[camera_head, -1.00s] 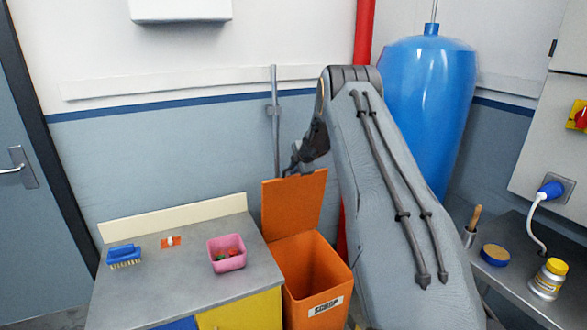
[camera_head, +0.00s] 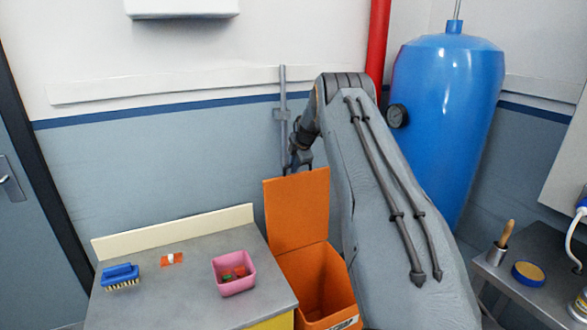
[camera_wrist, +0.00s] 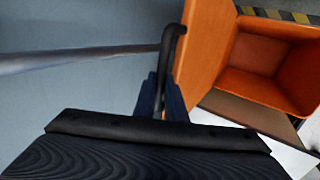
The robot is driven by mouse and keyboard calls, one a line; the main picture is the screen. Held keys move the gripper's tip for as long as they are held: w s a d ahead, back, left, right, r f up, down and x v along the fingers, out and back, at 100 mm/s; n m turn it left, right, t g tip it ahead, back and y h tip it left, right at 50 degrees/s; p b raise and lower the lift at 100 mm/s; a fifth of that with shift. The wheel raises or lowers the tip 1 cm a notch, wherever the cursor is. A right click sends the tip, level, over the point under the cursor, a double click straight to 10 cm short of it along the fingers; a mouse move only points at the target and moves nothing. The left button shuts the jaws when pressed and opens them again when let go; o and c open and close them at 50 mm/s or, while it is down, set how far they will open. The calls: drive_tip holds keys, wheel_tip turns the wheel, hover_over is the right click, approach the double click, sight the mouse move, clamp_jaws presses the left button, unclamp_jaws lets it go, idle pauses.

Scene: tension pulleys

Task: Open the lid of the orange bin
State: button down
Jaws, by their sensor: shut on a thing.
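The orange bin (camera_head: 339,293) stands against the right side of the grey-topped bench. Its orange lid (camera_head: 297,212) stands upright at the back, and the bin's mouth is uncovered. The wrist view shows the lid's face (camera_wrist: 203,40) and the empty-looking inside of the bin (camera_wrist: 262,60). A dark bar handle (camera_wrist: 174,42) sits along the lid's outer side. My gripper (camera_head: 300,163) is at the lid's top edge; in the wrist view its dark fingers (camera_wrist: 163,92) are closed around the handle. The exact contact is partly hidden.
The bench (camera_head: 190,300) carries a blue brush (camera_head: 121,275) and a pink box (camera_head: 233,274). A grey wall pipe (camera_head: 283,120) runs close behind my gripper. A blue tank (camera_head: 445,110) and a red pipe (camera_head: 378,45) stand to the right, near my arm.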

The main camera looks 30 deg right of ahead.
drive_tip(key=shift+w+f, duration=0.1)
drive_tip(key=shift+w, duration=0.35)
drive_tip(key=c, duration=1.8)
unclamp_jaws()
drive_tip(key=shift+s, duration=0.1)
drive_tip(key=shift+f, duration=0.15)
drive_tip(key=shift+s, duration=0.1)
drive_tip(key=shift+w+r+b+v, duration=0.15)
drive_tip(key=shift+b+v, duration=0.3)
drive_tip(key=shift+v, duration=0.95)
drive_tip(key=shift+w+r+b+v, duration=0.1)
drive_tip(key=shift+b+v, duration=0.4)
drive_tip(key=shift+v, duration=0.9)
drive_tip(key=shift+w+b+v, duration=0.15)
drive_tip(key=shift+b+v, duration=0.3)
drive_tip(key=shift+v, duration=0.9)
drive_tip(key=shift+d, duration=0.1)
